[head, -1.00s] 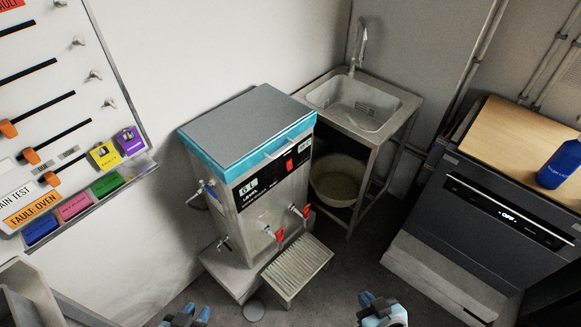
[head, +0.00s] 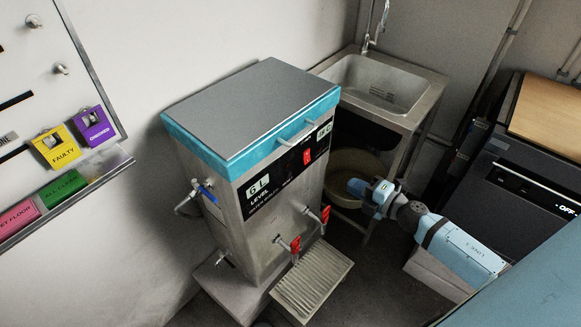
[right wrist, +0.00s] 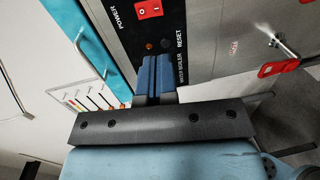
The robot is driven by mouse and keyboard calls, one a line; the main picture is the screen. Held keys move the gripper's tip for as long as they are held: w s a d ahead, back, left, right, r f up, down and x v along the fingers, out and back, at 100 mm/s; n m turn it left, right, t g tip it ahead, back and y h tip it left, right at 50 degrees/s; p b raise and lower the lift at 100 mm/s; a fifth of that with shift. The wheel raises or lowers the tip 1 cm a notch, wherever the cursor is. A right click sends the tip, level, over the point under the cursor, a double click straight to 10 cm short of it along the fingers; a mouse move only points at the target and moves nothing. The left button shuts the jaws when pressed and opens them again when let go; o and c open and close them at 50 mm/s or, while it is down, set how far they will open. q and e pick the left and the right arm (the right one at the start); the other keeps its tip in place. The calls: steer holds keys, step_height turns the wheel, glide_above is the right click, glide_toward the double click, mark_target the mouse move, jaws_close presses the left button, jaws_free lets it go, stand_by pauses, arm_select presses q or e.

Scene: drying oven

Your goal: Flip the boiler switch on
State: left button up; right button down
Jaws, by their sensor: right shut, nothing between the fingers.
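The boiler (head: 262,160) is a steel box with a blue-trimmed grey lid, standing in the middle of the head view. Its red power switch (head: 307,156) is on the black front panel, near the upper right. In the right wrist view the red switch (right wrist: 148,9) shows at the top, beside the word POWER. My right gripper (head: 355,187) is to the right of the boiler front, apart from the switch, with its fingers pointing at the boiler. Its blue fingers (right wrist: 155,75) are together and empty in the right wrist view. My left gripper is not in view.
Two red-handled taps (head: 310,214) stick out of the boiler front above a ribbed drip tray (head: 312,280). A steel sink (head: 385,85) stands behind right. A dark dishwasher (head: 530,185) is at the right. A sign board with coloured blocks (head: 60,147) is at the left.

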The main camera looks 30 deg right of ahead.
steer(key=shift+r, duration=0.1)
glide_toward(308, 161)
steer(key=x, duration=0.6)
steer(key=shift+w, duration=0.2)
steer(key=shift+w+a, duration=0.25)
steer(key=shift+w, duration=0.2)
